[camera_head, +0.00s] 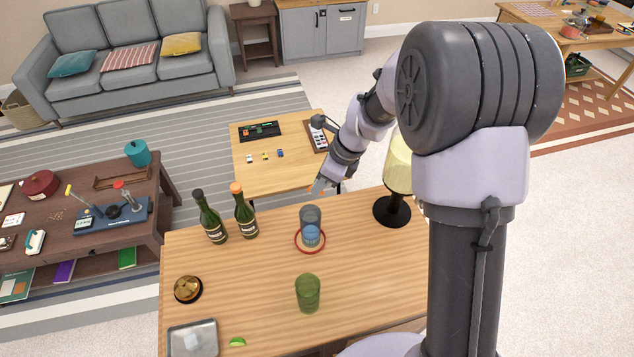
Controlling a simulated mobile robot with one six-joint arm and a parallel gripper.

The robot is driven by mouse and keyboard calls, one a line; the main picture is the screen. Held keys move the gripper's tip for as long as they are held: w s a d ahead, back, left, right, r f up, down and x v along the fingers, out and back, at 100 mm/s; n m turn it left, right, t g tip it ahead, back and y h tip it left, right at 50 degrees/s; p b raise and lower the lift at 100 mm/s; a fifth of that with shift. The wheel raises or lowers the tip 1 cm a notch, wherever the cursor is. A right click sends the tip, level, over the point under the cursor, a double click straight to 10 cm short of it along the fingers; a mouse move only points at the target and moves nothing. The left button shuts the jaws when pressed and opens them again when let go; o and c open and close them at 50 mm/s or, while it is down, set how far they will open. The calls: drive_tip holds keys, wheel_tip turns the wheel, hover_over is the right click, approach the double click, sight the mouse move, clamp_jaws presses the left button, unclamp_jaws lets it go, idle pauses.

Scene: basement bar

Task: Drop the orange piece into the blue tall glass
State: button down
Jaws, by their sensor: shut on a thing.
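The blue tall glass (310,217) stands upright on the wooden bar top, inside a red ring (297,244), with a blue lower part. My gripper (321,191) is above the far edge of the bar top, beyond the glass and slightly to its right. It is shut on the orange piece (322,193), of which only a tiny bit of orange shows at the fingertips. The piece is apart from the glass.
Two dark green bottles (245,214) stand left of the glass, and a lamp (393,206) stands to its right. A green glass (307,293), brass bell (188,289), lime piece (237,342) and metal tray (172,341) are nearer. The bar's middle is mostly clear.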

wheel_tip(320, 180, down, 4)
drive_tip(key=b, duration=0.2)
drive_tip(key=shift+f+b, duration=0.1)
drive_tip(key=shift+b, duration=0.3)
drive_tip(key=c, duration=1.3)
unclamp_jaws()
drive_tip(key=shift+r, duration=0.2)
drive_tip(key=p+v, duration=0.4)
drive_tip(key=v, duration=1.3)
drive_tip(key=shift+r, duration=0.15)
